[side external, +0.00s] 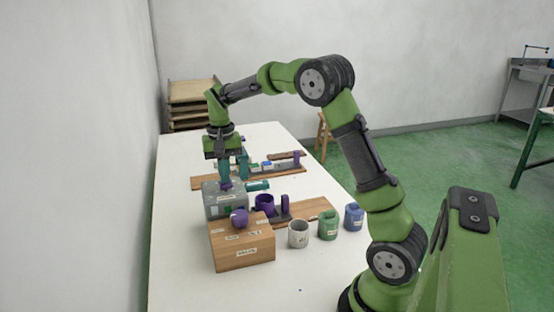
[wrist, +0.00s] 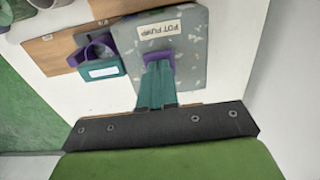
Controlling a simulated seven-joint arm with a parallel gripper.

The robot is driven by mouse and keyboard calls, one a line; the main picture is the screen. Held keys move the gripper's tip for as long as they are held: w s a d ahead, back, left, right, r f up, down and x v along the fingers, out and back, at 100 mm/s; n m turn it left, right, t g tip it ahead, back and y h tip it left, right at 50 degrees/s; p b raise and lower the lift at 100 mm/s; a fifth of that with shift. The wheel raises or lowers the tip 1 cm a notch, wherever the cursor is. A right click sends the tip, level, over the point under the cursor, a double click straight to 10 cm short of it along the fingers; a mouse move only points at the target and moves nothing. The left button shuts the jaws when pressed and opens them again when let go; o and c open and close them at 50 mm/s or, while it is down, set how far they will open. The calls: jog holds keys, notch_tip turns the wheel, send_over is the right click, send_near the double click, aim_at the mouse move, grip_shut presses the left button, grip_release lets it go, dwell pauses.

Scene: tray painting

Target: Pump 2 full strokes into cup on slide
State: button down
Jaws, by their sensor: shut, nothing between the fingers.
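The pump (side external: 224,203) is a grey speckled block with a teal spout (side external: 257,185) at its right side. It also shows in the wrist view (wrist: 190,38), with a label that seems to read "POT PUMP". My gripper (side external: 226,180) is shut, its teal fingers pointing down over the pump's purple top (wrist: 160,57). The fingertips look to be at or touching this top; firm contact is hard to tell. A purple cup (side external: 264,204) stands on the slide, a wooden board (side external: 310,208), beside the pump. In the wrist view the cup (wrist: 98,50) is partly hidden by a teal part.
A wooden box (side external: 243,249) with a purple knob (side external: 239,216) stands in front of the pump. A white cup (side external: 298,234), a green container (side external: 328,225) and a blue container (side external: 354,216) stand right of it. Another wooden rail (side external: 205,182) with small items lies behind.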

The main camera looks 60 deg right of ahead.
jog(key=shift+r, duration=1.8)
jog(key=shift+r, duration=0.1)
jog(key=shift+r, duration=2.4)
jog(key=shift+s+a+f+n+t, duration=0.15)
jog(key=shift+s+a+f+n, duration=0.15)
jog(key=shift+f, duration=0.2)
jog(key=shift+s+a+f+n+t, duration=0.15)
jog(key=shift+s+a+f+n, duration=0.1)
jog(key=shift+s+f, duration=0.2)
jog(key=s+a+n+t+y, duration=0.1)
jog(key=s+a+n+t, duration=0.1)
jog(key=s+a, duration=0.5)
jog(key=s+a+r+n+t+y, duration=0.1)
jog(key=s+a+t, duration=0.3)
jog(key=s, duration=0.9)
jog(key=a+n, duration=0.1)
jog(key=a, duration=0.2)
jog(key=shift+a+r+t, duration=0.3)
